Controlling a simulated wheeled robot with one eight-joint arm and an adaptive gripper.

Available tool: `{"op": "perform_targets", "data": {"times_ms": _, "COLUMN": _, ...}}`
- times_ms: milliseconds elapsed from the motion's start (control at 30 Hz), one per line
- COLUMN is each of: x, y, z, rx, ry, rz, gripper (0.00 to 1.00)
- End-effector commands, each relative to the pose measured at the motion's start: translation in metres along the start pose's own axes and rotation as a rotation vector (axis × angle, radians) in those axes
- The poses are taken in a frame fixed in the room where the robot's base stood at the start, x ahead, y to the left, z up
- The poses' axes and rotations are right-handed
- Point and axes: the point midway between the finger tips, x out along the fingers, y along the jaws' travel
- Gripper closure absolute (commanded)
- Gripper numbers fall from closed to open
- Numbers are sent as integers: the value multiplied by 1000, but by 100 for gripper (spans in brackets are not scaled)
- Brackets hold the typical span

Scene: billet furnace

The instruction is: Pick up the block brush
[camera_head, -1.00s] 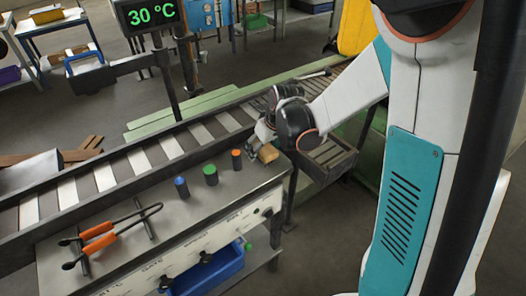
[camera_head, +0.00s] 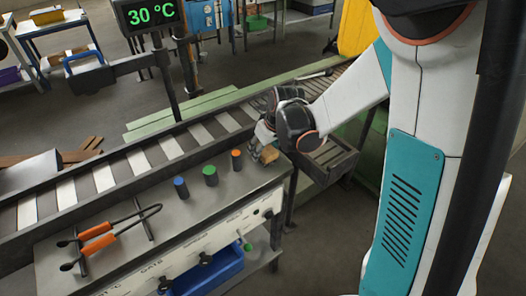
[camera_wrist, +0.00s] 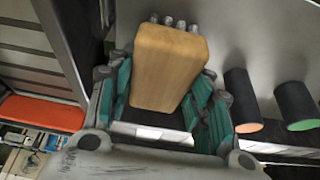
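The block brush (camera_head: 270,154) has a tan wooden block and is at the right end of the grey console top. In the wrist view the wooden block (camera_wrist: 168,65) fills the space between my teal finger pads, with several grey bristle tufts at its far end. I cannot tell whether the brush still touches the console.
Blue (camera_head: 180,187), green (camera_head: 210,175) and orange (camera_head: 236,160) topped posts stand left of the brush. Orange-handled tongs (camera_head: 98,237) lie further left. The roller conveyor (camera_head: 130,168) runs behind the console (camera_head: 160,245). A dark crate (camera_head: 333,160) is to the right.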

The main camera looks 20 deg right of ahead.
Motion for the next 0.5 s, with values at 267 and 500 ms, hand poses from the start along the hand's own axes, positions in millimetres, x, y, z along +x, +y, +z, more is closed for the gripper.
{"op": "perform_targets", "data": {"times_ms": 267, "x": 0, "y": 0, "z": 0, "rx": 0, "ry": 0, "rz": 0, "gripper": 81}}
{"op": "perform_targets", "data": {"times_ms": 500, "x": -3, "y": 0, "z": -1, "rx": 0, "ry": 0, "rz": 0, "gripper": 81}}
